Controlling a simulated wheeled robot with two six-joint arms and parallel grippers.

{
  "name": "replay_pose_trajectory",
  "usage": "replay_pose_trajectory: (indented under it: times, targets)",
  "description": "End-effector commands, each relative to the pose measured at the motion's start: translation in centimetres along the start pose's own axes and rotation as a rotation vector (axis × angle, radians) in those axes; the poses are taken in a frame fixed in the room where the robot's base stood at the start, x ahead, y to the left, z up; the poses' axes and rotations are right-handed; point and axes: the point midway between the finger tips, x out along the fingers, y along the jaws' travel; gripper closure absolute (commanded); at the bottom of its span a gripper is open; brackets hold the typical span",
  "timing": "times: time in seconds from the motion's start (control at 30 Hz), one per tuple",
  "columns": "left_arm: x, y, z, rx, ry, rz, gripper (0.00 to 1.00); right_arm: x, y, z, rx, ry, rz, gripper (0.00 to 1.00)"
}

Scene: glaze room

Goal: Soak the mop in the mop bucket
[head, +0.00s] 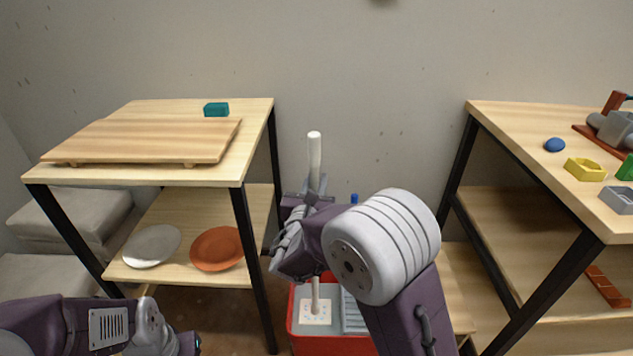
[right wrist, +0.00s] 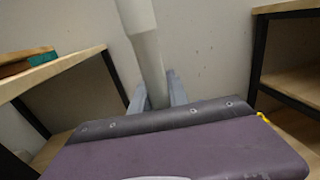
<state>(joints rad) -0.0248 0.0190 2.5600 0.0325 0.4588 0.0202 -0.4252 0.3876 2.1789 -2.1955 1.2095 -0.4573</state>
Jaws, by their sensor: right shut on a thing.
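The mop's white handle (head: 315,155) stands nearly upright in the middle of the head view. My right gripper (head: 312,197) is shut on it partway up; the right wrist view shows the handle (right wrist: 147,60) rising from between the fingers (right wrist: 158,95). The red mop bucket (head: 330,346) stands on the floor below, partly hidden by my right arm. The handle's lower part comes down within the bucket's outline to a pale, speckled square (head: 315,312); I cannot tell whether it touches the bottom. My left arm shows at the lower left, its fingers out of view.
On the left, a wooden shelf table (head: 70,178) bears a board (head: 150,140), a teal block (head: 216,109) and, below, a white plate (head: 152,246) and an orange plate (head: 217,249). Another table (head: 500,118) with small coloured things stands right. A wall is behind.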

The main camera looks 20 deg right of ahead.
Motion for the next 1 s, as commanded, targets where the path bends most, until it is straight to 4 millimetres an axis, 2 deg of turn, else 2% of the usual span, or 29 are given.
replay_pose_trajectory:
  times: [0.2,1.0]
  targets:
    - [-2.2,0.0,-0.2,0.000,0.000,0.000,0.64,0.0,0.0,2.9,0.002,-0.003,-0.001,1.00]
    - [-9.4,0.2,-1.0,0.000,0.000,0.000,0.64,0.0,0.0,12.4,0.002,-0.003,0.000,1.00]
